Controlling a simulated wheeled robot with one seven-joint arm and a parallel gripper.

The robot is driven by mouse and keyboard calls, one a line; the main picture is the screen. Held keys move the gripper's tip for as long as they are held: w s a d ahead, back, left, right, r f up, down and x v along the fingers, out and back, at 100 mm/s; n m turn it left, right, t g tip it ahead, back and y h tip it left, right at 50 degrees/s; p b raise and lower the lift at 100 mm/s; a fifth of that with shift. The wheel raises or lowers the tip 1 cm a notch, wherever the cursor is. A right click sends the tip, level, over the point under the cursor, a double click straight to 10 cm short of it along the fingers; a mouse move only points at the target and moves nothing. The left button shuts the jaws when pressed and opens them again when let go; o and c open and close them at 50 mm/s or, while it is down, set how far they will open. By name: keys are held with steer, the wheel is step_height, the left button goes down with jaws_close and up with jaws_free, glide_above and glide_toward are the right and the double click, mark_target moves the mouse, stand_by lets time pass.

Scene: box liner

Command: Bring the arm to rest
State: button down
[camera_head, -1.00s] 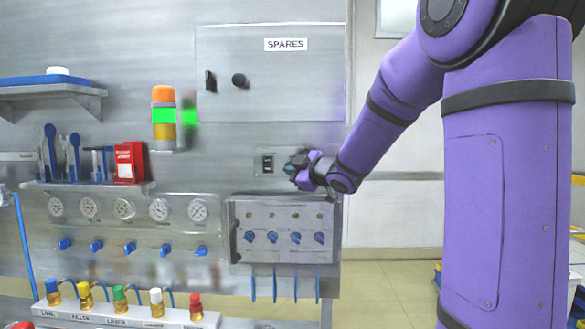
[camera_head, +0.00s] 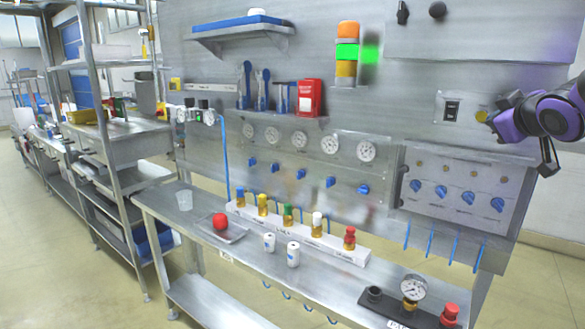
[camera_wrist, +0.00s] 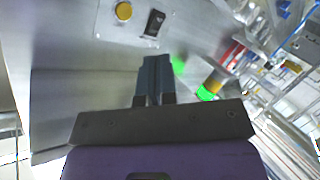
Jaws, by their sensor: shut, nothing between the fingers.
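My gripper (camera_head: 492,118) is at the right side of the head view, in front of the steel panel. It is shut and empty. In the wrist view its dark fingers (camera_wrist: 155,78) lie together. A small plate with a black rocker switch (camera_head: 451,111) and a round yellow button (camera_head: 481,116) is just left of the gripper. The wrist view shows the switch (camera_wrist: 154,23) and the button (camera_wrist: 123,11) beyond the fingertips, apart from them. Only the purple end of my arm shows in the head view; the rest is cut off by the right edge.
A blue-knobbed valve box (camera_head: 465,180) juts out below my gripper. A steel bench (camera_head: 200,232) carries a bottle rack, a red item on a tray, two white cans and a gauge block. A signal tower (camera_head: 347,52) stands left of the switch. Shelving (camera_head: 118,150) is at far left.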

steer(key=s+a+f+m+g, duration=0.2)
steer(key=s+a+f+g, duration=0.1)
steer(key=s, duration=0.5)
steer(key=s+a+f+m+g+y, duration=0.1)
steer(key=s+a+f+m+g, duration=0.1)
steer(key=s+a, duration=0.3)
steer(key=s+a+f+m+g+y, duration=0.1)
steer(key=s+a+f+g, duration=0.2)
steer(key=s, duration=1)
steer(key=shift+s+a+f+m+g, duration=0.15)
steer(key=shift+a+f+m+g, duration=0.25)
steer(key=shift+a+g, duration=0.2)
